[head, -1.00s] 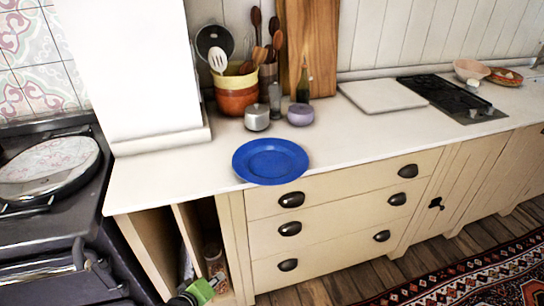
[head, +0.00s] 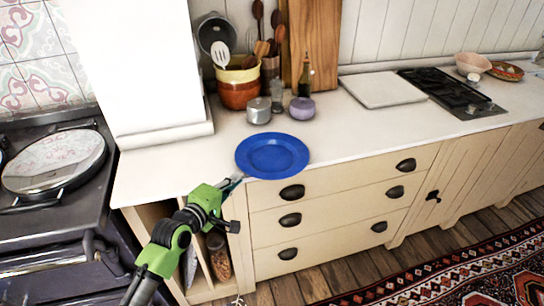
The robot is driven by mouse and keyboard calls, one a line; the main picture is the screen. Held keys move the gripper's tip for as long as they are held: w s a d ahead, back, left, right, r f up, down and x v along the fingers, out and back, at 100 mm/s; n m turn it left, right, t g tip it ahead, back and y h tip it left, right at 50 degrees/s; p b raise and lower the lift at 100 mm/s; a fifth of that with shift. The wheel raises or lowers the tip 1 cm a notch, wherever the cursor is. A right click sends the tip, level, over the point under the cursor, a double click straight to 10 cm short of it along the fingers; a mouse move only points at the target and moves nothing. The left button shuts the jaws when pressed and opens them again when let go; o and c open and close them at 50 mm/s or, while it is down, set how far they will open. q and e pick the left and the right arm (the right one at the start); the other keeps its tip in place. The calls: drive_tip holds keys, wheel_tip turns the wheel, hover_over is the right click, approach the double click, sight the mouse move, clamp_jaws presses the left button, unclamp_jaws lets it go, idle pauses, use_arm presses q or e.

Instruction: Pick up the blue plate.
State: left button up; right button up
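The blue plate (head: 272,155) lies flat on the white countertop, at its front edge above the drawers. My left gripper (head: 236,182) is on a green and black arm that comes up from the lower left in the head view. Its fingertips are just to the lower left of the plate, near the counter's front edge. A small gap seems to separate them from the rim. The fingers are small and seen edge-on, so I cannot tell whether they are open or shut. No object shows in them. My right gripper is not seen.
Behind the plate stand a metal pot (head: 258,110), a lilac bowl (head: 302,108), a glass bottle (head: 305,82) and a utensil crock (head: 238,88). A white wall block (head: 135,70) rises at left. The counter right of the plate is clear up to the white board (head: 383,90).

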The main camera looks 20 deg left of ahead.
sight(245, 171)
use_arm(q)
drive_tip(key=shift+p+x, duration=0.55)
drive_tip(key=shift+x, duration=2.6)
drive_tip(key=shift+r, duration=0.1)
drive_tip(key=shift+a, duration=0.1)
clamp_jaws()
drive_tip(key=shift+r, duration=0.1)
drive_tip(key=shift+r, duration=0.15)
